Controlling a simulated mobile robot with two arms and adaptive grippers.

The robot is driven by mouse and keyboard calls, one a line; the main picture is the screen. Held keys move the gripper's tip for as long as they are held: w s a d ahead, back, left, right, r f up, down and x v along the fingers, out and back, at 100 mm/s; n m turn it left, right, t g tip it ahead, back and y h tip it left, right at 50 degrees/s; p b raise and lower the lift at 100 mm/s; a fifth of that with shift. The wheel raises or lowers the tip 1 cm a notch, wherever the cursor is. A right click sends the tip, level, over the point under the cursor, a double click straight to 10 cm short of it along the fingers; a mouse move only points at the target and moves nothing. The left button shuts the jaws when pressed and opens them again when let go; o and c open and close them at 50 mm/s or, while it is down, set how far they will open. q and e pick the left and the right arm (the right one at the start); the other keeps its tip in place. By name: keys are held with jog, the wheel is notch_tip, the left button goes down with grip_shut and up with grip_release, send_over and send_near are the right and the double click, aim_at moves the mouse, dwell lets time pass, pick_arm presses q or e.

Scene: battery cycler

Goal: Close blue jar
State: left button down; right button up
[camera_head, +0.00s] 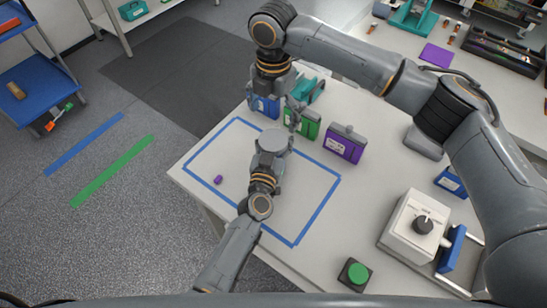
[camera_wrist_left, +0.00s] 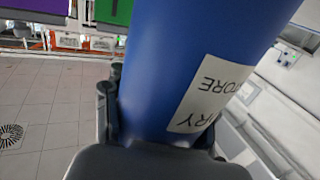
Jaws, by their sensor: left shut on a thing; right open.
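The blue jar (camera_wrist_left: 195,60) fills the middle of the left wrist view, with a white label that reads partly "STORE". My left gripper (camera_head: 271,155) is shut on it over the taped area of the table. In the head view a round grey top (camera_head: 274,140) shows at that gripper, and the jar's blue side is hidden. I cannot tell whether this top is a lid. My right gripper (camera_head: 275,105) is open above and behind it, fingers pointing down, near the boxes.
A blue box (camera_head: 264,107), a green box (camera_head: 308,124) and a purple box (camera_head: 343,146) stand behind the blue tape outline (camera_head: 322,205). A small purple piece (camera_head: 219,180) lies inside the outline. A green button (camera_head: 357,274) and a white device (camera_head: 414,225) are at the right.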

aim_at(273, 139)
jog(key=shift+s, duration=0.1)
dwell(0.3)
jog(key=shift+f, duration=4)
jog(key=c, duration=1.2)
jog(key=shift+m, duration=1.7)
jog(key=shift+c, duration=0.2)
